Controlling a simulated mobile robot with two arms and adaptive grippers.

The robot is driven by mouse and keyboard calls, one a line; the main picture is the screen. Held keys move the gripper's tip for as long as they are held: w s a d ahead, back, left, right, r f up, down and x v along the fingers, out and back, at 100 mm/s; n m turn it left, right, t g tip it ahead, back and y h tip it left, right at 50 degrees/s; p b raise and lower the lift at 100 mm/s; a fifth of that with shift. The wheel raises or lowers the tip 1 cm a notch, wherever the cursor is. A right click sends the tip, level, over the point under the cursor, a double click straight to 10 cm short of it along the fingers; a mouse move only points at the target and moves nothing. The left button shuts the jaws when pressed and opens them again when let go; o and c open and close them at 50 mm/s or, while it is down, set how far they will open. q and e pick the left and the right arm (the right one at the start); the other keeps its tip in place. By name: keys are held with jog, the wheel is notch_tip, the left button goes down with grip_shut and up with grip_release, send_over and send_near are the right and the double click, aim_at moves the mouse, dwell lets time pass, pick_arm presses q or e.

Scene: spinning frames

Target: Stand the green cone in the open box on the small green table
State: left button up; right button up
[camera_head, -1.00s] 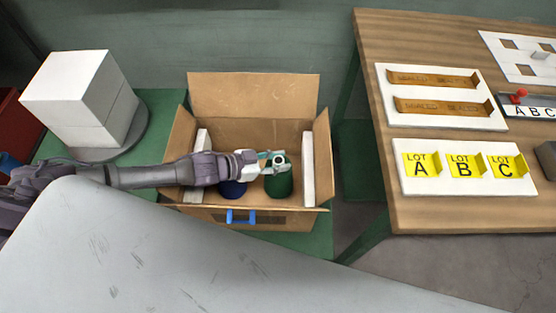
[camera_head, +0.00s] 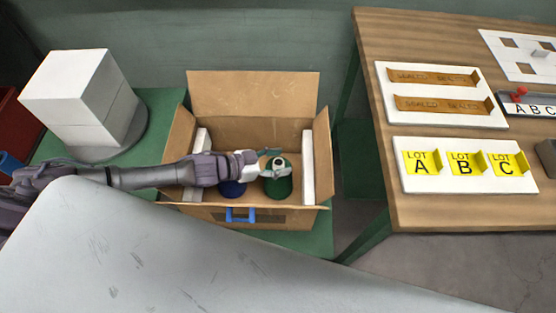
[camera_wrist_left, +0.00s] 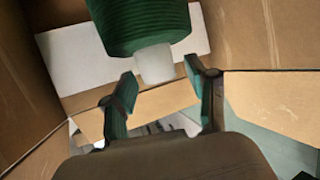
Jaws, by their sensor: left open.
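The green cone (camera_head: 279,186) is in the right part of the open cardboard box (camera_head: 253,92), and looks upright with its pale tip up. The box is on the small green table (camera_head: 303,243). My left gripper (camera_head: 271,164) reaches in from the left and is open at the cone's tip. In the left wrist view the open fingers (camera_wrist_left: 162,97) are apart, with the pale tip of the green cone (camera_wrist_left: 140,25) just beyond them and clear of both. The cone's base is hidden in the head view by the box's front. My right gripper is not in view.
A blue cone (camera_head: 232,188) is in the box left of the green one, partly under my arm. White pads (camera_head: 309,168) line the box sides. White blocks (camera_head: 80,95) stand at left. A wooden table (camera_head: 450,213) with lot signs is at right.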

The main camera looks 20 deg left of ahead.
pick_arm(q)
jog(key=shift+s+f, duration=0.1)
jog(key=shift+f, duration=0.05)
jog(key=shift+r+p, duration=0.3)
jog(key=v, duration=1.2)
jog(key=shift+r+p, duration=0.3)
jog(key=shift+r, duration=0.1)
